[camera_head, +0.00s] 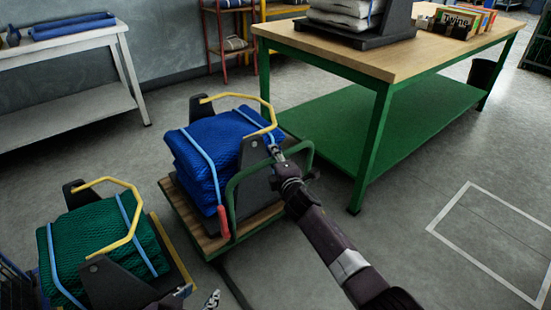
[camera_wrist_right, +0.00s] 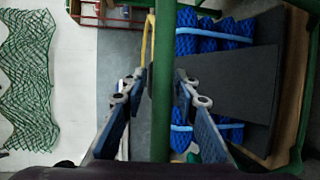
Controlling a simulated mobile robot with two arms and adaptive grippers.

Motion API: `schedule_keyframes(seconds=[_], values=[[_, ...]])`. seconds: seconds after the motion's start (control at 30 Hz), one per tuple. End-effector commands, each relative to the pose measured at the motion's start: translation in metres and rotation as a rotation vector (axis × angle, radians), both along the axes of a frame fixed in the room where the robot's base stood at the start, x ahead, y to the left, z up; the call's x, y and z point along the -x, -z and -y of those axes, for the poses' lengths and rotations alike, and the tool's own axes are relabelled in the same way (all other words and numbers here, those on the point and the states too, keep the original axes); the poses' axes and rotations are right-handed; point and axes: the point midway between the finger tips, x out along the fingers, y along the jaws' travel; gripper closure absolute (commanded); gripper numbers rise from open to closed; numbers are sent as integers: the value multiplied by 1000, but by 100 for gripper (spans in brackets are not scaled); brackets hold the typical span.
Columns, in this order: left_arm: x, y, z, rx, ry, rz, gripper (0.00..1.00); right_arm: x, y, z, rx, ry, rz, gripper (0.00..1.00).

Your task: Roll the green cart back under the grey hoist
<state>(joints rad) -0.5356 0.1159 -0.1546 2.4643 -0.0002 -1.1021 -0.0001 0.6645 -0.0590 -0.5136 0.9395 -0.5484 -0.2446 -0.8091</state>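The green cart (camera_head: 182,212) has a wooden deck and a green tubular handle (camera_head: 232,190). It carries a strapped blue net bundle (camera_head: 208,150) in a dark cradle with a yellow bar. My right gripper (camera_head: 279,154) is at the top of the handle. In the right wrist view the green handle bar (camera_wrist_right: 163,90) runs between its fingers (camera_wrist_right: 162,88), whose tips lie close against both sides, and the blue netting lies beyond. My left gripper (camera_head: 198,296) is low at the bottom edge, fingers apart and empty, partly cut off. I see no grey hoist.
A green-framed workbench (camera_head: 330,52) with a lower shelf stands right behind the cart. A green net bundle (camera_head: 85,245) in a similar cradle sits front left. A white bench (camera_head: 70,105) stands back left. A white rectangle (camera_head: 460,238) marks clear floor at right.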

Motion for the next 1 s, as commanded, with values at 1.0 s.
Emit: schedule_keyframes(seconds=[1.0], values=[[0, 0, 0, 0, 0, 0, 60, 68, -10, 19, 1, 0, -3, 66]])
